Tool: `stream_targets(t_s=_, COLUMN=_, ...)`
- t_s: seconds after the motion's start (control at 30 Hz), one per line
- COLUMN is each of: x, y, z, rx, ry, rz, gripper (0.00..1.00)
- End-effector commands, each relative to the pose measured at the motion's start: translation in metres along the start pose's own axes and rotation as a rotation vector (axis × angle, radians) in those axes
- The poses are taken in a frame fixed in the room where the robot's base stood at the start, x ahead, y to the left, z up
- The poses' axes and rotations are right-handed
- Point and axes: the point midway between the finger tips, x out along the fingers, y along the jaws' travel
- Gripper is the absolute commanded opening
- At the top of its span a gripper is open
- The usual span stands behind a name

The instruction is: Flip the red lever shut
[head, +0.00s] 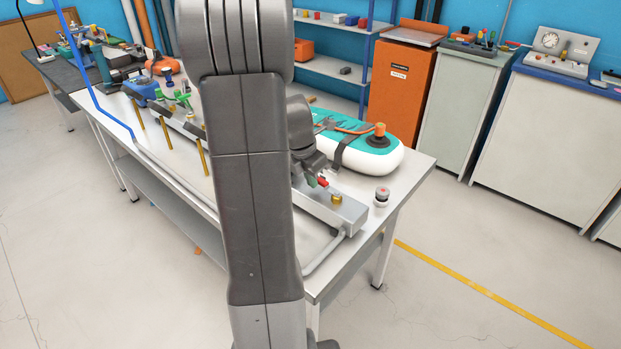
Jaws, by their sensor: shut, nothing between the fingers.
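The red lever (323,181) is a small red piece on a grey metal manifold bar (335,210) that lies along the near part of the workbench. My gripper (316,178) is pointed down right beside the lever, shut and empty. It looks very close to the lever, but I cannot tell whether they touch. My arm column covers the left part of the bar. The lever is too small and partly hidden to tell its angle.
A brass fitting (337,199) stands on the bar to the right of the lever. A white and teal inflatable board (385,160) lies behind, with an orange-capped pump fitting (377,136). A grey hose (325,252) runs along the near edge.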

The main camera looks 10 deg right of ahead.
Motion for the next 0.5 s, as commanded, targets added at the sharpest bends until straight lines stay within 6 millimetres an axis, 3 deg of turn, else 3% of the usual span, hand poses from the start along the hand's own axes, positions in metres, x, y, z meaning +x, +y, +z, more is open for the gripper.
stream_targets(t_s=0.5, x=0.004, y=0.007, z=0.026, rx=0.360, ry=0.000, rz=-0.091, gripper=0.00)
